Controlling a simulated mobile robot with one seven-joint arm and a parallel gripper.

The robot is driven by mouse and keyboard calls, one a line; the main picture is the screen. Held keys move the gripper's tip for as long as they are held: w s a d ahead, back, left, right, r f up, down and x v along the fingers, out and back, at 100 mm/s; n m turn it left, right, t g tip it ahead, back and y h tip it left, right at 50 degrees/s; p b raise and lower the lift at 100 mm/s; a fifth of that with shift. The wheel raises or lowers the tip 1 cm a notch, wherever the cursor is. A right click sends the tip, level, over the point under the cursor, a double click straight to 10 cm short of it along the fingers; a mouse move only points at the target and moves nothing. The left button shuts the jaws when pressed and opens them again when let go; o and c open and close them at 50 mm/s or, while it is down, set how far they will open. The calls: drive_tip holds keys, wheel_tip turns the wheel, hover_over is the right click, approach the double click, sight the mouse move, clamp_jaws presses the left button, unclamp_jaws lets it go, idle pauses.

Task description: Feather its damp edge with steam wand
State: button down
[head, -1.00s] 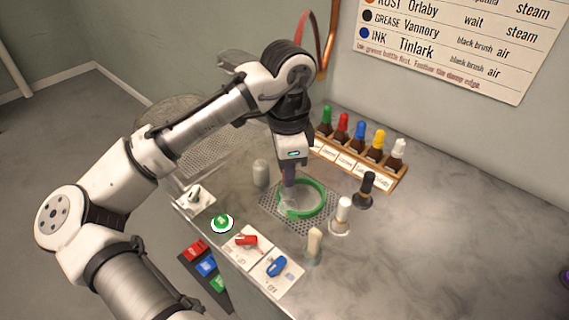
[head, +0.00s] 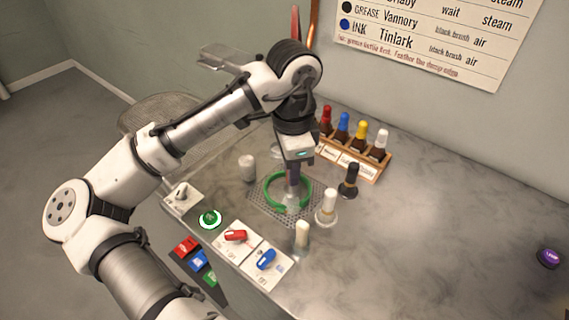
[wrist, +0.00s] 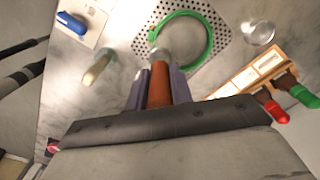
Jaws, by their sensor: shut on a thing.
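My gripper (head: 293,172) points down over the green ring (head: 268,203) on the perforated plate (head: 258,212). In the wrist view my gripper (wrist: 161,78) is shut on a copper-coloured rod (wrist: 159,88) with a pale metal tip, which looks like the steam wand. The tip is over the near part of the ring's inside in the head view. In the wrist view the green ring (wrist: 207,35) curves beyond the tip. The damp edge cannot be made out; the wand and gripper cover part of the area inside the ring.
A black-topped brush (head: 350,180), a white-topped one (head: 327,208) and a cream one (head: 302,235) stand close to the right. A bottle rack (head: 368,168) is behind. Red (head: 236,236) and blue (head: 266,259) levers are in front. The counter's right side is mostly clear.

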drive_tip(key=shift+w+d, duration=0.1)
drive_tip(key=shift+d, duration=0.2)
drive_tip(key=shift+w+d+p, duration=0.4)
drive_tip(key=shift+w+d, duration=0.35)
drive_tip(key=shift+d, duration=0.1)
wheel_tip(320, 180, up, 7)
drive_tip(key=p, duration=0.6)
drive_tip(key=shift+p, duration=0.4)
